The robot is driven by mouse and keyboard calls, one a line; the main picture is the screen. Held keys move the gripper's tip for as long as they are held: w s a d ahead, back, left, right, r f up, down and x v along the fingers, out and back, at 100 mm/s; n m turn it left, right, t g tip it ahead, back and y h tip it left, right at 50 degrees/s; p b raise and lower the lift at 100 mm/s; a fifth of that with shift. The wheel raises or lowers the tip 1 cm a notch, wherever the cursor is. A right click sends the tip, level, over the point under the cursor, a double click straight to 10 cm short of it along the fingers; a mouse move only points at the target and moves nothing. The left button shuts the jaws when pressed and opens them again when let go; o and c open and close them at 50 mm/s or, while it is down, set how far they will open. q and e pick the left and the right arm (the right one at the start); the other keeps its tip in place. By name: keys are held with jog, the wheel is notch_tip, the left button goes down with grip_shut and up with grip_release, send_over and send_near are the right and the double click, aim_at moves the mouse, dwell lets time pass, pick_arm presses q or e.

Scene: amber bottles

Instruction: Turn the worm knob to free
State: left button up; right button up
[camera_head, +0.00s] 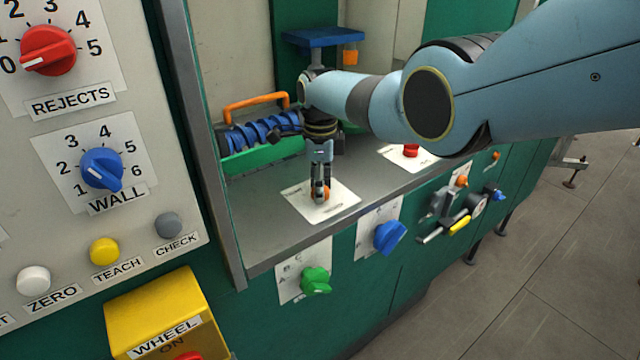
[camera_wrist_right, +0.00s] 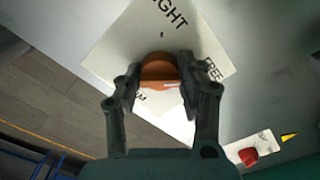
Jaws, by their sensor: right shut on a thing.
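The orange worm knob (camera_head: 326,194) sits on a white plate (camera_head: 343,208) on the grey ledge. My right gripper (camera_head: 319,191) reaches down onto it from above and is shut on it. In the right wrist view, the round orange knob (camera_wrist_right: 159,68) lies between both fingers of the right gripper (camera_wrist_right: 158,84). A short white mark shows on the knob's lower right. The plate (camera_wrist_right: 120,45) there reads "IGHT" at the top and "FREE" at the right, with part of another word below. My left gripper is in neither view.
A blue worm screw (camera_head: 260,131) with an orange handle (camera_head: 255,101) lies behind the ledge. A red knob (camera_head: 411,151) stands on another plate to the right. Green (camera_head: 316,281) and blue (camera_head: 390,236) knobs stick out of the front panel below. A dial panel fills the left.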

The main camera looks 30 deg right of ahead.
jog(key=shift+m, duration=0.6)
jog(key=o, duration=1.2)
jog(key=shift+c, duration=0.2)
notch_tip(320, 180, up, 12)
